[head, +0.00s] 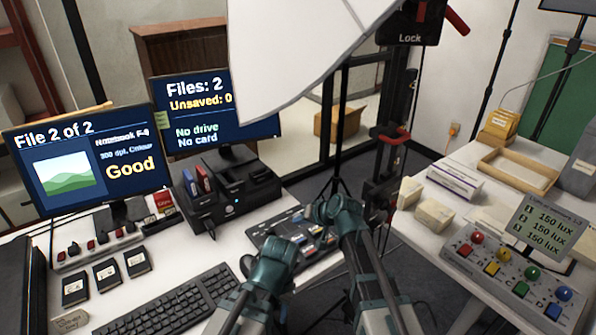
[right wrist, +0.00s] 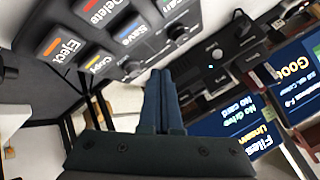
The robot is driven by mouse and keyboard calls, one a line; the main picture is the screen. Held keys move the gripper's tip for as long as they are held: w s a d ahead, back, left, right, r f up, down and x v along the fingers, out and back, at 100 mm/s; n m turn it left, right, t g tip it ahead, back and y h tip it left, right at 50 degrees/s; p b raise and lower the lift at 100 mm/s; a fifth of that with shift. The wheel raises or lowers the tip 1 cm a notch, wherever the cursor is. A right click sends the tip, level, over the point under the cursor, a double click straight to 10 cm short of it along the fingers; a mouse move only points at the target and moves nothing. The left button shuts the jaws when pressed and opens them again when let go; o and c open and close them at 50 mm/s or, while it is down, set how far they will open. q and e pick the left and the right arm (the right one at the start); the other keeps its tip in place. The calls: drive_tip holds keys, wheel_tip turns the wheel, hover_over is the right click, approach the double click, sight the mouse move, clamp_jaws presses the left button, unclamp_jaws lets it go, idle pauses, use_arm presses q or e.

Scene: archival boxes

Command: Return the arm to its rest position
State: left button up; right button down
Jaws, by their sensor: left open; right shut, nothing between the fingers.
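My right gripper (head: 318,210) is above the button panel (head: 268,240) on the left desk, near its far right corner. In the right wrist view its two dark fingers (right wrist: 158,95) lie together with nothing between them. The same view shows panel keys, among them an Eject key (right wrist: 62,50) and a Save key (right wrist: 127,30). My left gripper (head: 284,246) is lower and to the left, in front of the panel and right of the keyboard. It is open, though its fingertips are hard to make out. I see nothing held in it.
A keyboard (head: 165,305) lies left of my left arm. A black drive dock (head: 228,197) stands behind the panel, with two monitors (head: 85,160) at the left. A white light panel (head: 295,50) hangs above. The right table holds a coloured-knob console (head: 515,270) and boxes (head: 434,216).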

drive_tip(key=s+d+n+g+h+p, duration=0.2)
drive_tip(key=s+g+h+p, duration=0.1)
drive_tip(key=s, duration=1)
drive_tip(key=s+d+r+n+g+h+p, duration=0.1)
drive_tip(key=s+d+n+g+h+p, duration=0.1)
drive_tip(key=s, duration=1)
drive_tip(key=d+g+h+p, duration=0.1)
drive_tip(key=g+h+p, duration=0.1)
drive_tip(key=shift+s+d+h+p, duration=0.25)
drive_tip(key=shift+s+h+p, duration=0.05)
drive_tip(key=shift+s, duration=0.05)
drive_tip(key=shift+w+r, duration=0.1)
